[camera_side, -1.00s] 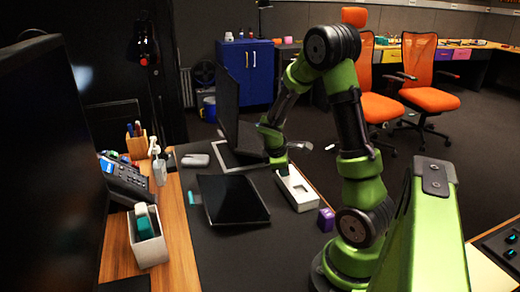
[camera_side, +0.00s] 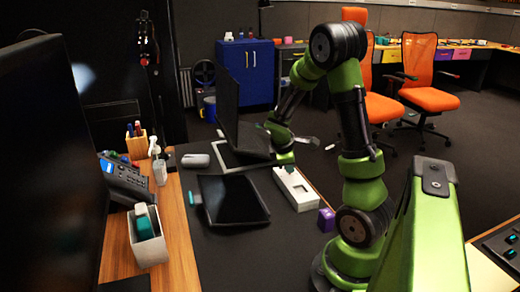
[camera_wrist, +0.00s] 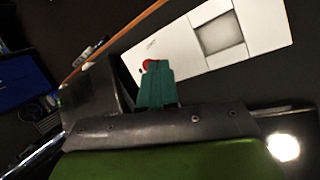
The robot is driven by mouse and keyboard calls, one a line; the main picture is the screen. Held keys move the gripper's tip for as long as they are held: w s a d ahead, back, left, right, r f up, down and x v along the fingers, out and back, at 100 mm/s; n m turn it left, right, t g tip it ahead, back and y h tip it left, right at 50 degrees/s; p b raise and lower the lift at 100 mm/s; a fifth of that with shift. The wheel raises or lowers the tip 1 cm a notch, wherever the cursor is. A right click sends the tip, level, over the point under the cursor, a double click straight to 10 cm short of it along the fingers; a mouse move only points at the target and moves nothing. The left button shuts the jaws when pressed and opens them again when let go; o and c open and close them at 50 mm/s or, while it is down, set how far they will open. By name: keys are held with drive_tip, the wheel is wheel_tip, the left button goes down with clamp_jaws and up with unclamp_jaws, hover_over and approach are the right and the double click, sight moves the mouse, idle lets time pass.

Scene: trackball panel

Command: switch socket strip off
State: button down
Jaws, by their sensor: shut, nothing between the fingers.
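The socket strip (camera_side: 304,202) is a long white block with a recessed grey square, lying on the dark desk mat. It also shows in the wrist view (camera_wrist: 270,22). A small red round part (camera_wrist: 150,65) lies at its end, probably the switch, partly hidden by my fingers. I cannot tell its position. My gripper (camera_wrist: 154,76) has teal fingers, shut and empty, their tips right at the red part in the picture. In the side view my gripper (camera_side: 284,160) is above the strip's far end; its fingertips are not clearly visible. Contact cannot be told.
A purple cube (camera_side: 326,219) sits by the strip's near end. A dark tablet (camera_side: 232,200) lies to its left. An open laptop (camera_side: 230,100) stands close behind my gripper, with a mouse (camera_side: 195,161) beside it. The desk's right edge is close to the strip.

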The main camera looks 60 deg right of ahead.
drive_tip(key=shift+r, duration=0.2)
drive_tip(key=shift+r, duration=0.6)
drive_tip(key=s+a+r, duration=0.3)
drive_tip(key=s+r, duration=0.2)
drive_tip(key=r, duration=0.5)
drive_tip(key=shift+r, duration=0.2)
idle(0.3)
